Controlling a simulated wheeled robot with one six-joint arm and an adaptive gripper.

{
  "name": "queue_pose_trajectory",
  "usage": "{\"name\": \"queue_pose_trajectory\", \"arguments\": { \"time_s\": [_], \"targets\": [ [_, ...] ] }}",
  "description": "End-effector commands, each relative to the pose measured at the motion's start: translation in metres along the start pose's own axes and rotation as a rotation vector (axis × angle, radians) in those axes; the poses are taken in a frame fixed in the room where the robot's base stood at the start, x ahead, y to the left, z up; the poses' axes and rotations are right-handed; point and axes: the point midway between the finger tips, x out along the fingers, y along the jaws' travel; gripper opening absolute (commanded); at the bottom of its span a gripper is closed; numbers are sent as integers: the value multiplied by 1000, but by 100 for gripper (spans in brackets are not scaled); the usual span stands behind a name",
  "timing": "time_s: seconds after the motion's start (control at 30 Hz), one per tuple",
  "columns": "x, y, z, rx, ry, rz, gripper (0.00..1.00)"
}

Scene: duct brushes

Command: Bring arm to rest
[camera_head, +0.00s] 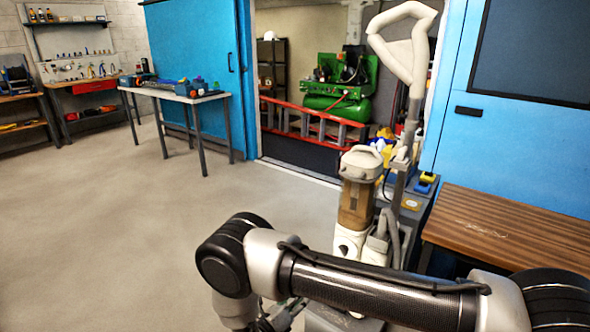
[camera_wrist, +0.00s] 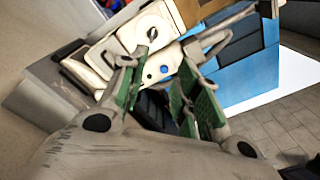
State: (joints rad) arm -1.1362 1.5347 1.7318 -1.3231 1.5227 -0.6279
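My arm (camera_head: 370,285) runs across the bottom of the head view, from the lower right to a bent joint left of centre. My gripper (camera_head: 272,320) is mostly cut off at the bottom edge there. In the wrist view my gripper (camera_wrist: 160,95) shows two green-padded fingers standing apart, with nothing held between them. Beyond the fingers is the white and tan body of an upright vacuum cleaner (camera_wrist: 150,35). In the head view the vacuum cleaner (camera_head: 358,190) stands just behind my arm. I cannot tell the exact gap between them.
A wooden bench (camera_head: 500,228) stands close at the right. A worktable (camera_head: 180,92) with tools is at the back left. A red ladder (camera_head: 312,122) and green compressor (camera_head: 345,90) sit in the doorway. The grey floor (camera_head: 110,230) at left is clear.

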Motion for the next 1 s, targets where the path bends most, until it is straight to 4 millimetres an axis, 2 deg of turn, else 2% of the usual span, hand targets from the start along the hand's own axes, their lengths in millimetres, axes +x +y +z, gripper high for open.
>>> {"name": "queue_pose_trajectory", "arguments": {
  "time_s": [0.27,0.47,0.57,0.67,0.8,1.0],
  "targets": [
    [23,-27,36,107,109,-64,32],
    [52,-67,74,245,242,-148,32],
    [72,-98,96,342,331,-208,32],
    [98,-142,121,478,448,-291,32],
    [132,-222,146,707,633,-433,32],
    [160,-337,157,1054,874,-638,32]
  ]
}}
